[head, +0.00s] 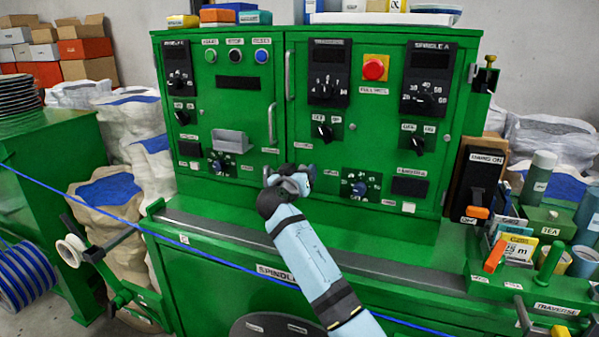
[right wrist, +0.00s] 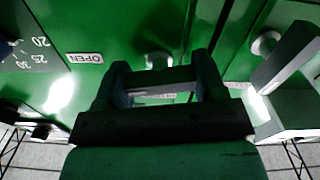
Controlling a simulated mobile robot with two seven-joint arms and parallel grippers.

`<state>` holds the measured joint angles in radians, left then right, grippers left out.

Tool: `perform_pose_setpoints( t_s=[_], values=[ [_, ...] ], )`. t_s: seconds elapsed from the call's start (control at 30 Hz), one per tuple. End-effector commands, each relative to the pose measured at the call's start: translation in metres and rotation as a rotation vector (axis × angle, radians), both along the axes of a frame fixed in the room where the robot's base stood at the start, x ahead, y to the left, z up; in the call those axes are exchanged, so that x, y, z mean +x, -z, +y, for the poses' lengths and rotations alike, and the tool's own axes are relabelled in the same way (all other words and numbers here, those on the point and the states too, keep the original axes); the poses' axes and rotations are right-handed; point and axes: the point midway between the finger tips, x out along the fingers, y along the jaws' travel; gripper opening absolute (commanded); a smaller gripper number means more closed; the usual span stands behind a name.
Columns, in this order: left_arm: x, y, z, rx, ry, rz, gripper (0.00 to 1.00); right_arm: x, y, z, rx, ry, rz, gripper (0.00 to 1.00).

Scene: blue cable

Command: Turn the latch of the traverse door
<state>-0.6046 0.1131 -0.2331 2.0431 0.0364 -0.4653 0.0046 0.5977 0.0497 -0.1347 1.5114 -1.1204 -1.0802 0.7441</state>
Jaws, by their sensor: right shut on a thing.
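The green control cabinet (head: 250,105) has a left and a right door, each with a vertical handle. My right gripper (head: 288,180) reaches up from the bottom to the lower cabinet front, near the gap between the doors. In the right wrist view, its two fingers (right wrist: 162,82) stand either side of a dark grey bar (right wrist: 160,75), which seems to be the latch, and are shut on it. A small label and a pale round stub (right wrist: 158,60) show just behind. An OPEN label (right wrist: 84,58) is to the left. My gripper hides most of the latch in the head view. My left gripper is out of view.
A grey ledge (head: 225,228) runs below the doors, and a blue cable (head: 92,207) crosses in front. A black switch box with an orange lever (head: 477,212) stands at the right. Cans and boxes crowd the right end.

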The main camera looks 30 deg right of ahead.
Motion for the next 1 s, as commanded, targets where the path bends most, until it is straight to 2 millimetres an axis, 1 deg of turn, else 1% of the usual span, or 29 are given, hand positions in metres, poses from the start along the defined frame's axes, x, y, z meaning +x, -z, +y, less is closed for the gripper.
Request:
perform_pose_setpoints(
  t_s=[0.2, 0.57, 0.9, 1.0],
  values=[
    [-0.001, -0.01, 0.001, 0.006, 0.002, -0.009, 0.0, 0.0, -0.001, 0.0, -0.133, 0.001, 0.152, 0.4],
    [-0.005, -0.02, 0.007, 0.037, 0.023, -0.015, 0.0, 0.0, -0.003, 0.0, -0.363, 0.0, 0.408, 0.4],
    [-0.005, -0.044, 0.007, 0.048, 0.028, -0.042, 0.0, 0.0, -0.003, 0.0, -0.578, 0.0, 0.65, 0.4],
    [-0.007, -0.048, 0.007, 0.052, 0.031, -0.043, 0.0, 0.0, -0.004, 0.0, -0.639, 0.0, 0.718, 0.4]
  ],
)
